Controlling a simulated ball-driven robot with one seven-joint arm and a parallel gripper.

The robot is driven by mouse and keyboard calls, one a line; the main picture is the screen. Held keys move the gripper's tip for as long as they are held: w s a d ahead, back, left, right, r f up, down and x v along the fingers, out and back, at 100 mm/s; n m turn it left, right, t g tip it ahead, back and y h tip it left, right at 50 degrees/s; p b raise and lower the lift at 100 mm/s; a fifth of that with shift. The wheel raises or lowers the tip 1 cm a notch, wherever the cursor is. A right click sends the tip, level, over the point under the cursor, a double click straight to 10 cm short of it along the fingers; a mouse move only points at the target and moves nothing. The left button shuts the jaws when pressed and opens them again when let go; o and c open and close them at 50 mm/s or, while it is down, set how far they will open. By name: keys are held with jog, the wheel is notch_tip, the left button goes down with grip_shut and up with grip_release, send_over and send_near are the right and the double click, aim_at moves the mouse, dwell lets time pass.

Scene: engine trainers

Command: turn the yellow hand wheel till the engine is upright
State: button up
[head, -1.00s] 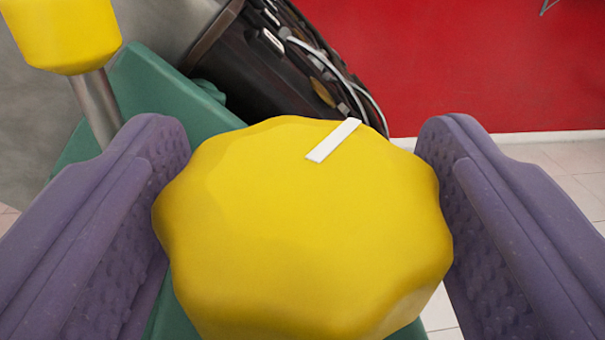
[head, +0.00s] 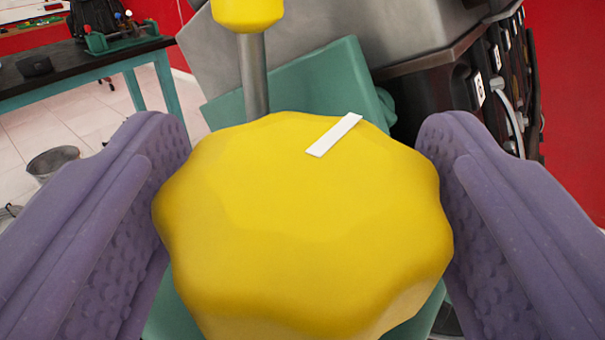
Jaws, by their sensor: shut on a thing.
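The yellow hand wheel (head: 300,230), scalloped at its rim, fills the lower middle of the head view. A white mark (head: 333,135) lies on its face near the top edge, right of centre. My gripper (head: 303,145) has its two purple ribbed fingers on the wheel's left and right sides and is shut on it. The engine (head: 475,80), with a dark side and a grey body, shows behind the wheel at upper right and is tilted in the picture. The wheel hides its lower part.
A green stand part (head: 300,85) lies behind the wheel. A second yellow knob (head: 248,12) on a metal rod (head: 253,75) rises just beyond it. A dark-topped table (head: 75,70) and a bucket (head: 53,160) stand on open tiled floor at left.

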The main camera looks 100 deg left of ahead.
jog(key=n+g+h+p, duration=0.1)
jog(key=n+g+h, duration=0.1)
jog(key=g, duration=0.1)
jog(key=n+g+h, duration=0.2)
jog(key=n+g, duration=0.1)
jog(key=g, duration=0.1)
jog(key=shift+w+a+n+g+p, duration=0.1)
jog(key=shift+w+n+g+p, duration=0.05)
jog(key=shift+n+g+p, duration=0.2)
jog(key=shift+r+n+g+h+p, duration=0.1)
jog(key=shift+n+g+h+p, duration=1.5)
jog(key=shift+h, duration=0.7)
jog(key=shift+n+g+h, duration=0.25)
jog(key=shift+n+h, duration=0.05)
jog(key=shift+n, duration=0.05)
jog(key=o, duration=1)
jog(key=shift+c, duration=0.2)
jog(key=shift+w, duration=0.1)
